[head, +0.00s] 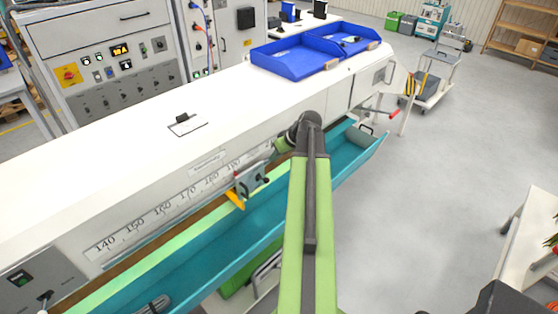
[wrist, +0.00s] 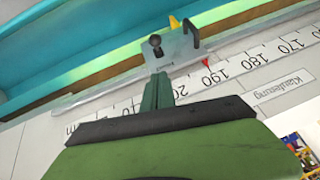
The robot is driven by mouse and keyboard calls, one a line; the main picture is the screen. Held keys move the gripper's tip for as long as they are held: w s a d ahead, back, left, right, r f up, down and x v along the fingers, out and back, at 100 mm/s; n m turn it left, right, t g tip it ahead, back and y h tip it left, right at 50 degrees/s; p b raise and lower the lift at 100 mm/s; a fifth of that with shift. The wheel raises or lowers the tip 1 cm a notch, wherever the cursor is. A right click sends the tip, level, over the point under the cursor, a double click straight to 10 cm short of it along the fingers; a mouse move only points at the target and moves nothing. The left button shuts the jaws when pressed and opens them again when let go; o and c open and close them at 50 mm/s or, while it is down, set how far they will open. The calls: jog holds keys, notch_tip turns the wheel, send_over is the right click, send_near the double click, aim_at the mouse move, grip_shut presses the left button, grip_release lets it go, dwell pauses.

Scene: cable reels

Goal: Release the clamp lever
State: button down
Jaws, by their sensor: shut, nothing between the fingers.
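The clamp (head: 247,182) is a grey metal slider on the rail in front of the printed scale, with a yellow piece (head: 235,199) at its lower left. In the wrist view, the clamp plate (wrist: 176,50) carries a black ball-ended lever (wrist: 156,44) and a black hooked handle (wrist: 192,33). I cannot tell for certain which is the clamp lever. A red pointer (wrist: 206,62) sits beside the plate. My gripper (wrist: 158,92) is shut and empty, with its fingers pointing at the plate near the ball-ended lever. In the head view my arm partly hides the gripper.
The scale (head: 165,206) runs along the white bench front (head: 120,150). A teal trough (head: 230,235) lies below it. Blue trays (head: 300,62) stand on the bench's far end. A red-tipped handle (head: 378,110) sticks out at the right. Open floor lies right of my arm.

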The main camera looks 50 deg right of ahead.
jog(key=b, duration=0.5)
send_over(266, 180)
jog(key=d, duration=0.2)
notch_tip(266, 180, down, 6)
jog(key=f, duration=0.1)
jog(key=f+b, duration=0.1)
jog(key=b, duration=0.1)
jog(key=shift+s+a+f, duration=0.2)
jog(key=shift+a+f, duration=0.05)
jog(key=shift+f, duration=0.15)
jog(key=shift+r, duration=0.1)
